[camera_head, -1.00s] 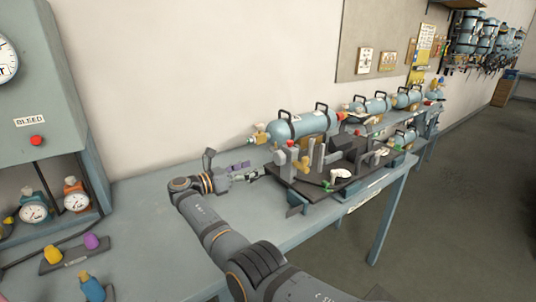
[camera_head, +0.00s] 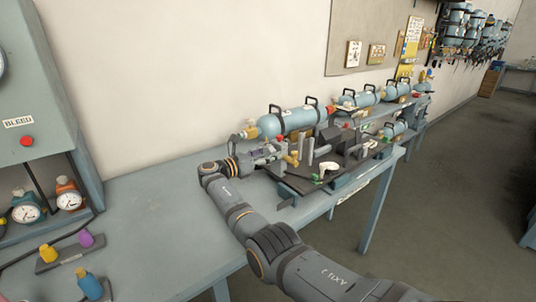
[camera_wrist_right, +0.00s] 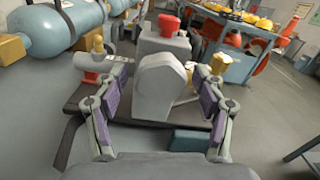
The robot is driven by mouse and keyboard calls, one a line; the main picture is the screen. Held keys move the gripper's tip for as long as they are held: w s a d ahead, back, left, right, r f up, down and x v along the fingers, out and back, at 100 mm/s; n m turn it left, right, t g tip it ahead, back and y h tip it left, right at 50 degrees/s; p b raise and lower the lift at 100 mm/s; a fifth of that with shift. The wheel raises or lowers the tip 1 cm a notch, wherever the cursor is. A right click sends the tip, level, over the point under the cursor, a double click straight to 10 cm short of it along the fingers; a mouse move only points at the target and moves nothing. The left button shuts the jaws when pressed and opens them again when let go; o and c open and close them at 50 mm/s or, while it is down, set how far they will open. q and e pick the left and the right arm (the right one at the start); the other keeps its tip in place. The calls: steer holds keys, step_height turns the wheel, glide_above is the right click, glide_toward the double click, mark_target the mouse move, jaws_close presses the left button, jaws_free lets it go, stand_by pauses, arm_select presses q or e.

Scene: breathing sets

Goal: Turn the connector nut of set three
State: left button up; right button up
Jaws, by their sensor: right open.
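My right gripper (camera_head: 272,153) is at the left end of the dark tray (camera_head: 292,187) on the bench. In the right wrist view its fingers (camera_wrist_right: 160,82) are spread wide, one on each side of a grey upright block (camera_wrist_right: 157,88) ahead of them. I see no grip on the block. A brass fitting (camera_wrist_right: 97,41) and a red part (camera_wrist_right: 90,78) are beside the left finger. A red knob (camera_wrist_right: 168,25) is behind the block. I cannot tell which part is the connector nut of set three. My left gripper is not in view.
A blue cylinder (camera_head: 297,121) with black handles lies behind the tray, close to my gripper; it also shows in the wrist view (camera_wrist_right: 62,30). More cylinders line the bench to the right. A gauge cabinet (camera_head: 45,110) stands far left.

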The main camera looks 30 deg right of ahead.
steer(key=c, duration=1.2)
steer(key=shift+o, duration=0.2)
